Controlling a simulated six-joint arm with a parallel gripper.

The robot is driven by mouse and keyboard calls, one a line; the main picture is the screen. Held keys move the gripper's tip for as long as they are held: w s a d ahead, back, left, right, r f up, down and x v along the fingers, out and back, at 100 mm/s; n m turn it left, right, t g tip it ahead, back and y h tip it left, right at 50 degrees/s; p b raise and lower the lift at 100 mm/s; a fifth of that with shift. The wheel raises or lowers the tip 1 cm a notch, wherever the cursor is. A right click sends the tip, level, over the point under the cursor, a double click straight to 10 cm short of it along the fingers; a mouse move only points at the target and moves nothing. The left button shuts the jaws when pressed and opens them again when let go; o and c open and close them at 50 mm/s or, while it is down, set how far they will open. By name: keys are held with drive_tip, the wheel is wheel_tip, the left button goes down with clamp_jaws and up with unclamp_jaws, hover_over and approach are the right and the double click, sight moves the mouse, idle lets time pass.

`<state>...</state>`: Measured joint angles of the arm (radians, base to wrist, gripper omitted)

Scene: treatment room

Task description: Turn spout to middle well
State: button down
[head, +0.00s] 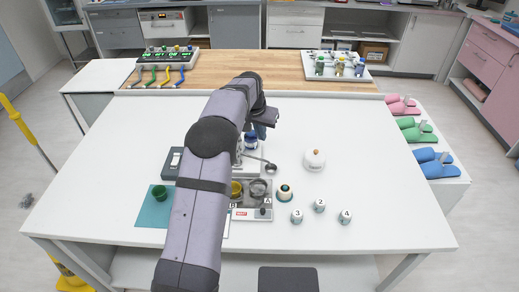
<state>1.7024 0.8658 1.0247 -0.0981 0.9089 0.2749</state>
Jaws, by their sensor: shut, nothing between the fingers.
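A grey arm-like spout (258,159) shows just right of my arm in the head view. It runs to the right and ends in a small round metal tip beside the metal unit. A grey tray (248,213) below it has round wells, one yellow (236,189) and one grey (258,188), with labels A and B near them. My arm hides the left part of this unit, so I cannot tell which well is the middle one. My gripper (266,118) is shut and empty, above and behind the spout, apart from it. A blue-topped bottle (251,139) stands below it.
A white lidded pot (314,160) stands to the right. A teal-ringed cup (285,193) and numbered cups (320,205) stand at the front right. A green cup (160,193) sits on a teal mat (152,214). Slippers (424,132) lie beyond the right edge. The table's right part is clear.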

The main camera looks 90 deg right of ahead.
drive_tip(key=shift+w+a+f+p, duration=0.1)
drive_tip(key=shift+a+f+p, duration=0.15)
drive_tip(key=shift+f+p, duration=0.7)
drive_tip(key=shift+w+a+f+p, duration=0.1)
drive_tip(key=shift+a+f+p, duration=0.35)
drive_tip(key=shift+f, duration=0.85)
drive_tip(key=shift+w+a+f+p, duration=0.1)
drive_tip(key=shift+f+p, duration=0.75)
drive_tip(key=shift+f, duration=0.25)
